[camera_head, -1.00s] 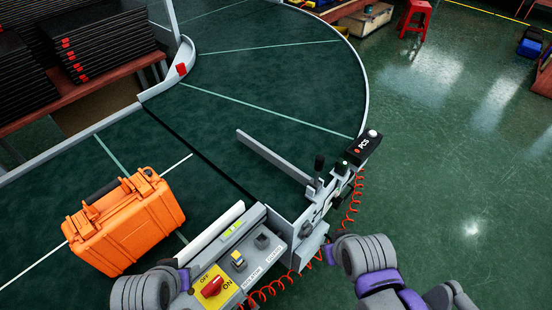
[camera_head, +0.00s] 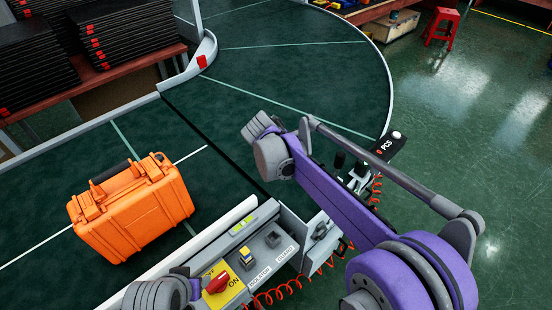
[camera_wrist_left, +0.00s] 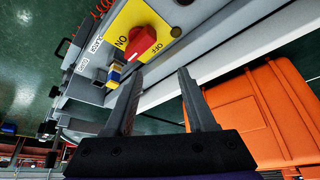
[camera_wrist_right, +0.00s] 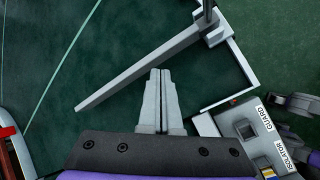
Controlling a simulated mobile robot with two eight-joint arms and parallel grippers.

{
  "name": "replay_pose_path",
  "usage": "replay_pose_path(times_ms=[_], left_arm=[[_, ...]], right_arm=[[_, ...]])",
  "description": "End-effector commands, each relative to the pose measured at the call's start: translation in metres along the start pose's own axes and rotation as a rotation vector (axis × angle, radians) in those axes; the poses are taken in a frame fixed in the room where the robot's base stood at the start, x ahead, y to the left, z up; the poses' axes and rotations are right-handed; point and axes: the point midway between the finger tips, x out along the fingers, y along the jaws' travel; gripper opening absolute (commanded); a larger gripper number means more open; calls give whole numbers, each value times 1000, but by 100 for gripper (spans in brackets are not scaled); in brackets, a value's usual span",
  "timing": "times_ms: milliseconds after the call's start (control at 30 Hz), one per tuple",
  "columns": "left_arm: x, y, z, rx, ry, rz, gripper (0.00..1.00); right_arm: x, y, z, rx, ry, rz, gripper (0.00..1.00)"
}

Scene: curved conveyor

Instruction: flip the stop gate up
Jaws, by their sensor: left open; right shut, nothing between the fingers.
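The stop gate is a long pale-grey bar (camera_wrist_right: 135,75) in the right wrist view, lying out low over the dark green belt from a post at the belt's edge. In the head view my right arm hides most of it. My right gripper (camera_wrist_right: 160,73) is shut and empty, with its tips close to the middle of the bar; I cannot tell whether they touch it. My left gripper (camera_wrist_left: 157,85) is open and empty beside the control panel (camera_wrist_left: 112,35) with its red knob (camera_wrist_left: 142,43).
An orange case (camera_head: 132,210) stands on the belt at the left. A black PCS box (camera_head: 388,148) and red coiled hose (camera_head: 375,190) are at the belt's outer edge. Black trays (camera_head: 120,40) are stacked at the back left. The belt beyond the gate is clear.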

Motion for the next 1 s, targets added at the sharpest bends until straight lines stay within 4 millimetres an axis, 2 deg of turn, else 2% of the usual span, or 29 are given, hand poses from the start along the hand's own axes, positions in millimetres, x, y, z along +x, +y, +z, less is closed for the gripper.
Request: replay_pose_path(times_ms=[33,300,500,700,1000], left_arm=[[5,0,3,0,-2,0,56],[17,0,12,0,-7,0,56],[22,0,15,0,-9,0,56],[24,0,16,0,-10,0,56],[23,0,16,0,-10,0,56]], right_arm=[[9,10,-19,-74,-20,11,0],[43,49,-97,-461,-160,53,0],[56,58,-135,-636,-235,64,0],[60,61,-147,-696,-262,66,0],[60,61,-147,-696,-262,66,0]])
